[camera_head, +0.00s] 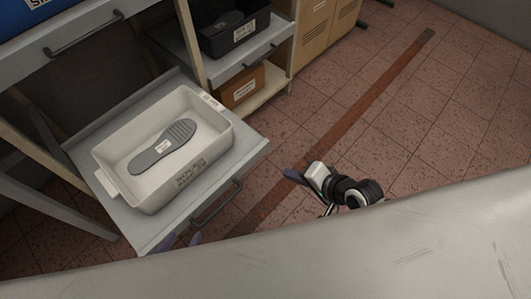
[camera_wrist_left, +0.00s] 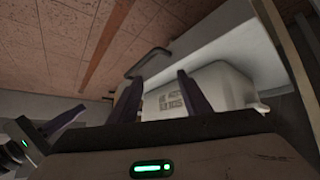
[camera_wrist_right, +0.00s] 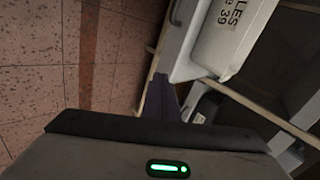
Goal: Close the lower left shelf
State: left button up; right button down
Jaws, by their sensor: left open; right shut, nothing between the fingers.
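The lower left shelf (camera_head: 258,152) is a grey pull-out board, drawn out from its frame, with a dark bar handle (camera_head: 217,203) on its front edge. It also shows in the left wrist view (camera_wrist_left: 225,48). A white bin (camera_head: 165,185) with a grey shoe sole (camera_head: 163,147) in it stands on the shelf. My left gripper (camera_head: 180,240) is open below the shelf's front edge, mostly hidden by a pale surface; its two fingers (camera_wrist_left: 158,95) point toward the bin and shelf. My right gripper (camera_head: 293,176) is shut and empty, right of the handle and apart from it.
Right of the shelf is a rack with a black bin (camera_head: 235,38) above and an orange-brown box (camera_head: 242,87) below. Another handled shelf (camera_head: 85,32) is at the upper left. Beige cabinets (camera_head: 318,22) stand behind. The tiled floor (camera_head: 400,110) at the right is clear.

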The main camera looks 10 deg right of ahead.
jog(key=w+m, duration=0.1)
jog(key=b, duration=0.3)
send_near(256, 155)
notch_tip(256, 155, down, 4)
jog(key=w+a, duration=0.2)
jog(key=w, duration=0.1)
jog(key=shift+w+m+b, duration=0.1)
jog(key=shift+m+b, duration=0.25)
jog(key=shift+m, duration=0.05)
pick_arm(q)
jog(key=shift+w+d+f, duration=0.2)
jog(key=shift+f, duration=0.2)
jog(key=shift+w+d+f, duration=0.2)
jog(key=shift+f, duration=0.2)
pick_arm(e)
jog(key=shift+w, duration=0.15)
